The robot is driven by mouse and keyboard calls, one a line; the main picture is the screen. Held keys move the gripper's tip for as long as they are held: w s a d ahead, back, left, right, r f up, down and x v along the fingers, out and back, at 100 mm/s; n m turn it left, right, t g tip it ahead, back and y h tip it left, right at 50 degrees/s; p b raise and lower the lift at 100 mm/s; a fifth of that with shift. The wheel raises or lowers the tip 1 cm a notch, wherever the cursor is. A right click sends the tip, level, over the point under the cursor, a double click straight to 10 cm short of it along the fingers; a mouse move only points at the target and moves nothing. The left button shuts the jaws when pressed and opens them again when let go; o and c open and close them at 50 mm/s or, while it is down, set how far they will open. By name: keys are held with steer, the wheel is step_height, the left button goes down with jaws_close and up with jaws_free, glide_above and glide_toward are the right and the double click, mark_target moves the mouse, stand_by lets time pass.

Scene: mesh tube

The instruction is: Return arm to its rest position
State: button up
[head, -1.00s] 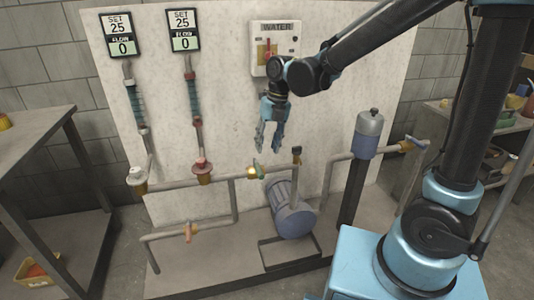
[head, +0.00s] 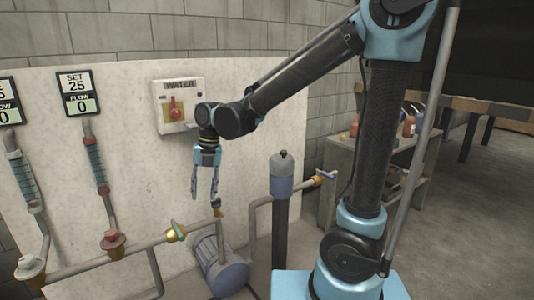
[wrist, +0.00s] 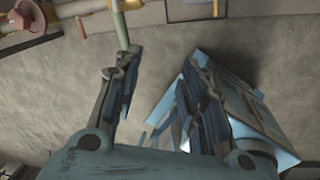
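My gripper (head: 205,190) hangs at the end of my raised arm, fingers pointing down, in the head view. Its two fingers are spread apart with nothing between them. It is in front of the white panel, below and right of the WATER switch box (head: 180,104) with its red handle. In the wrist view my gripper (wrist: 158,85) also shows two parted fingers, with bare floor and part of my blue base beyond them.
Pipes with a brass valve (head: 176,232) and a grey-blue motor (head: 220,266) lie below my gripper. A blue-grey canister (head: 282,177) stands to its right. A workbench (head: 375,150) with bottles is farther right. Open floor lies at the right.

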steer(key=w+d+m+t, duration=0.1)
steer(key=w+d+m, duration=0.1)
steer(key=d+m, duration=0.95)
steer(key=w+d+m+t, duration=0.1)
steer(key=w+d+m, duration=0.1)
steer(key=d+m, duration=0.9)
steer(key=s+d+f+m+h, duration=0.1)
steer(key=s+d+f+m, duration=0.2)
steer(key=d+m, duration=0.5)
steer(key=s+d+f+m+t+h, duration=0.1)
steer(key=s+d+f+m, duration=0.2)
steer(key=s+d+m, duration=0.2)
steer(key=d+m, duration=0.3)
steer(key=d, duration=0.3)
steer(key=shift+s+d+f, duration=0.15)
steer(key=shift+s+d, duration=0.1)
steer(key=shift+d, duration=0.15)
steer(key=shift+m, duration=0.25)
steer(key=shift+w+f, duration=0.2)
steer(key=shift+w, duration=0.2)
steer(key=shift+c, duration=0.6)
